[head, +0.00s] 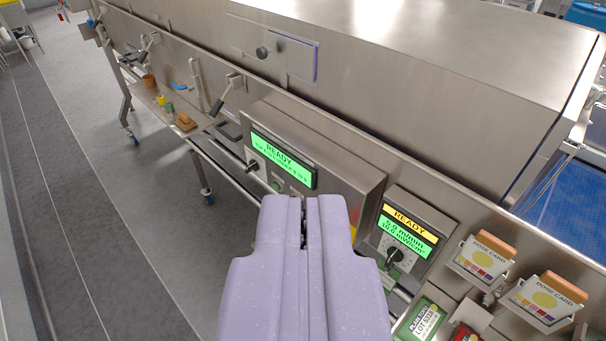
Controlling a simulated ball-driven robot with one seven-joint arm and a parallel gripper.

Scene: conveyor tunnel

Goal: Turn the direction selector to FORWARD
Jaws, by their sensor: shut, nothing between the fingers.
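My gripper (304,203) is shut and empty, pointing away from me at the lower middle of the head view. It covers the lower right part of the larger control panel (357,176). That panel has a green READY display (283,160) and a dark knob (252,167) at its left end. A smaller panel (425,213) to the right of my gripper has a yellow and green display and a black knob (395,255) below it. The knob labels are too small to read, so I cannot tell which knob is the direction selector or where it points.
A long steel tunnel housing (400,75) runs behind the panels. Two dose card holders (482,257) (545,300) and a green box (424,321) are at the lower right. A shelf with small items (172,108) is at the upper left. Grey floor (110,200) lies open at the left.

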